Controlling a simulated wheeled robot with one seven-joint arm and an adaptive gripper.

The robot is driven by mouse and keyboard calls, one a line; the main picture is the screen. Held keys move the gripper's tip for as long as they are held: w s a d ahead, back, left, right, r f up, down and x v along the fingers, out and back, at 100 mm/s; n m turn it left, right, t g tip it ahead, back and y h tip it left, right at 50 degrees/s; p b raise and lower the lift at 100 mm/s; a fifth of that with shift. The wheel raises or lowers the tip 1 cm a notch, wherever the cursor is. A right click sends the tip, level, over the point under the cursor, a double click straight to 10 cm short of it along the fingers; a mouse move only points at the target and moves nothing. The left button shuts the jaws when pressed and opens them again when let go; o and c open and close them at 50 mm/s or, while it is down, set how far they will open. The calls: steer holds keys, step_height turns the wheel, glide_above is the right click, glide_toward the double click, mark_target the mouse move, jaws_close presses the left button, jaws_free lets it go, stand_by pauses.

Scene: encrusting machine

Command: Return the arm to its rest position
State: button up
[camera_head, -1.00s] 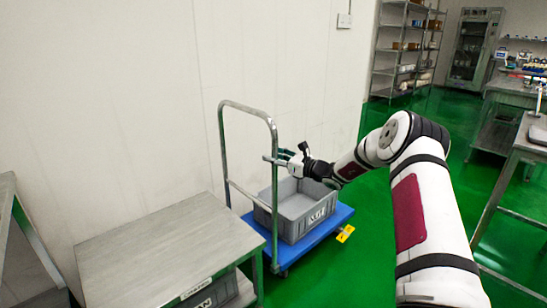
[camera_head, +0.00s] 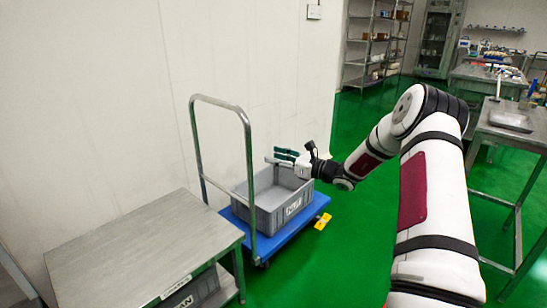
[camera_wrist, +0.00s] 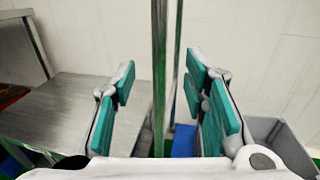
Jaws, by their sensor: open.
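My arm reaches out from the right of the head view, bent at the elbow. My gripper (camera_head: 280,156) is at its end, above the grey crate (camera_head: 268,213) on the blue trolley. In the wrist view my gripper (camera_wrist: 165,95) shows its teal finger pads wide apart with nothing between them. The trolley's metal handle post (camera_wrist: 159,70) stands beyond the fingers, in line with the gap. I cannot tell how far it is from the fingertips.
The blue trolley (camera_head: 290,236) with its tube handle (camera_head: 247,160) stands by the white wall. A steel table (camera_head: 140,255) is at the lower left. Another steel table (camera_head: 505,135) is at the right. Shelves (camera_head: 372,50) stand at the back. Green floor is free between.

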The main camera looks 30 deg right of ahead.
stand_by(0.3)
steer(key=s+a+r+n+g+y, duration=0.1)
steer(key=s+a+r+n+g, duration=0.25)
steer(key=a, duration=0.35)
steer(key=s+a+r+n+g+y, duration=0.1)
steer(key=s+a+r+n+g, duration=0.3)
steer(key=a, duration=0.3)
steer(key=s+a+r+n+g+y, duration=0.1)
steer(key=s+a+r+n+g, duration=0.15)
steer(key=s+a+n, duration=0.35)
steer(key=s+a+r+n+g+h, duration=0.35)
steer(key=s+a+n, duration=0.35)
steer(key=s, duration=0.6)
steer(key=s+d+f+n+g+h, duration=0.1)
steer(key=s+d+n+h, duration=0.15)
steer(key=s, duration=0.65)
steer(key=s+d+n+h, duration=0.1)
steer(key=s+n+h, duration=0.25)
steer(key=s, duration=0.65)
steer(key=s+d+f+n+g+h, duration=0.1)
steer(key=s+d+n+h, duration=0.15)
steer(key=s, duration=0.65)
step_height(320, 180, up, 28)
steer(key=t+p, duration=0.4)
steer(key=p, duration=2.2)
steer(key=shift+s+d+f+n, duration=0.2)
steer(key=shift+s+d+n, duration=0.1)
steer(key=shift+d+n, duration=0.1)
